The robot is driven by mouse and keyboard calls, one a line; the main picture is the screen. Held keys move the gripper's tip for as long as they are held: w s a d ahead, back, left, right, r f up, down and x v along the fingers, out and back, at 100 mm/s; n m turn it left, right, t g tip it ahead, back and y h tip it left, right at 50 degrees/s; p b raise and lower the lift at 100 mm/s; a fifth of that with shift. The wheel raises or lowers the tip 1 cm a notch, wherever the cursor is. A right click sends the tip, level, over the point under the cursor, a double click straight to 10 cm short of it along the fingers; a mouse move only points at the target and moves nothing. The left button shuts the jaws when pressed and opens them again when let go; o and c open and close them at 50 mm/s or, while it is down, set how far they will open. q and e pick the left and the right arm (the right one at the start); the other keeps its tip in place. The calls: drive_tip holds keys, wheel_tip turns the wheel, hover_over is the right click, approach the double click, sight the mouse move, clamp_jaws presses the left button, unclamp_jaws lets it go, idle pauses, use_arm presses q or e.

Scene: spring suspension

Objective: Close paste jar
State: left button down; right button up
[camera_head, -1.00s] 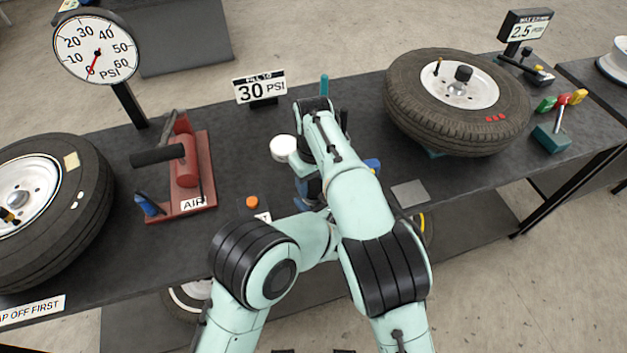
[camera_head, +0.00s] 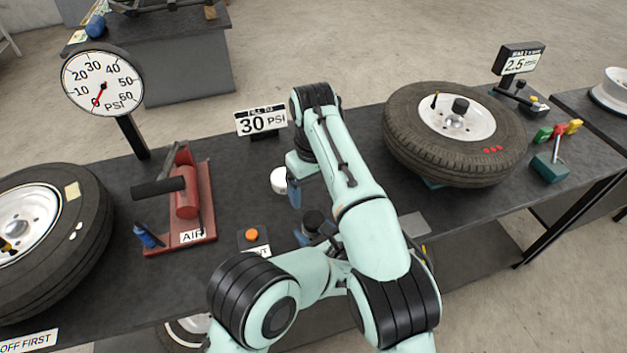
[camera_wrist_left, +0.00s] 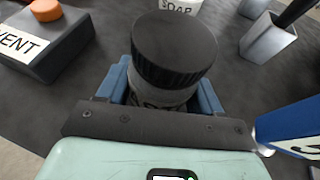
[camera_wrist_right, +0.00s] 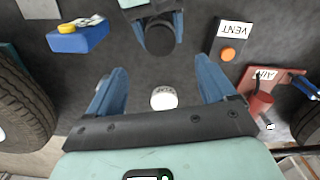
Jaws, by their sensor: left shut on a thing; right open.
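The paste jar has a black ribbed lid (camera_wrist_left: 175,48) on top of a grey body (camera_wrist_left: 160,95), in the left wrist view. The lid sits level; how tight it is I cannot tell. My left gripper (camera_wrist_left: 165,92) is shut around the jar body below the lid. In the head view the dark lid (camera_head: 313,221) shows just left of my right arm. In the right wrist view the lid (camera_wrist_right: 160,38) lies beyond the fingertips. My right gripper (camera_wrist_right: 160,75) is open and empty, above the bench and apart from the jar. Its blue finger shows in the head view (camera_head: 294,194).
A white soap pot (camera_wrist_right: 163,98) stands near the jar, below my right gripper. The vent block with its orange button (camera_head: 252,235) is left of the jar. A red air pump (camera_head: 184,195) and tyre (camera_head: 455,140) flank the area. A blue box (camera_wrist_right: 78,38) is close by.

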drive_tip(key=shift+r, duration=1.1)
use_arm(q)
drive_tip(key=shift+c, duration=0.5)
unclamp_jaws()
